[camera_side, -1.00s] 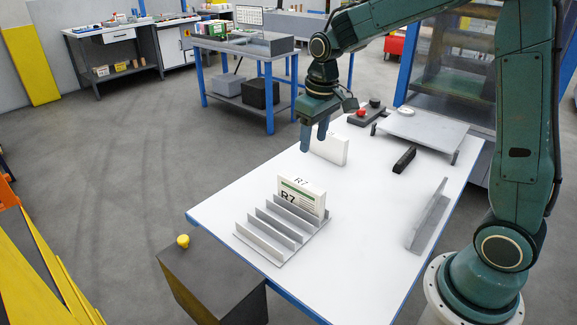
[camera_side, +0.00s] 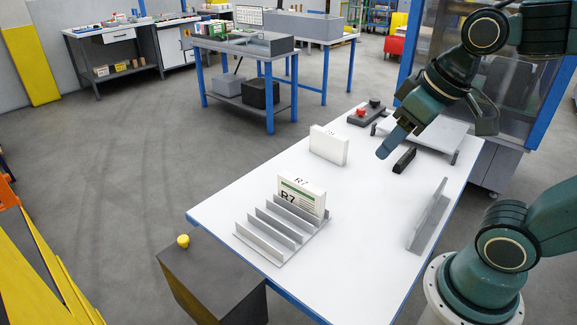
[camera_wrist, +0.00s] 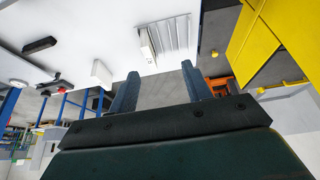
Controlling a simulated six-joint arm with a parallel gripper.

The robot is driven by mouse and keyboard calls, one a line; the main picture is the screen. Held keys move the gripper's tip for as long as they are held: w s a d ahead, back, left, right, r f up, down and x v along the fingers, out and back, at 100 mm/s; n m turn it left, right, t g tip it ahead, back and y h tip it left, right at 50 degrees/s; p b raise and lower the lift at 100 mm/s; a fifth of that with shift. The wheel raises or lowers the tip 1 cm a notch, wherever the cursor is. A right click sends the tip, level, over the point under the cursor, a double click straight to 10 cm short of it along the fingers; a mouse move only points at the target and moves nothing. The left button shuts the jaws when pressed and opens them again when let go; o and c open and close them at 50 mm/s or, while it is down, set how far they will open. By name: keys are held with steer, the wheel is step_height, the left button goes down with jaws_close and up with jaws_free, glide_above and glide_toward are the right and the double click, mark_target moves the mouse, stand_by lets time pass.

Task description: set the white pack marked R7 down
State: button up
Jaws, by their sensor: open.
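The white pack marked R7 (camera_side: 300,197) stands upright in the back slot of the grey slotted rack (camera_side: 262,246) on the white table. It also shows in the wrist view (camera_wrist: 147,44), at the left end of the rack (camera_wrist: 178,36). A second white pack (camera_side: 328,146) stands upright on the bare table behind the rack; its marking is too small to read. My gripper (camera_side: 386,151) is raised over the right rear of the table, apart from both packs. In the wrist view its two fingers (camera_wrist: 160,84) are spread with nothing between them.
A black bar (camera_side: 404,159) lies below my gripper, near a low grey platform (camera_side: 424,132). A box with a red button (camera_side: 361,112) sits at the back. A grey angled bracket (camera_side: 428,216) stands at the right. The table's middle is clear.

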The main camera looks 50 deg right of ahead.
steer(key=shift+s+a+f+t, duration=0.1)
steer(key=shift+s+f+t, duration=0.1)
steer(key=shift+s, duration=0.6)
steer(key=shift+s+a+f+t, duration=0.1)
steer(key=shift+s+f, duration=0.05)
steer(key=shift+s, duration=0.65)
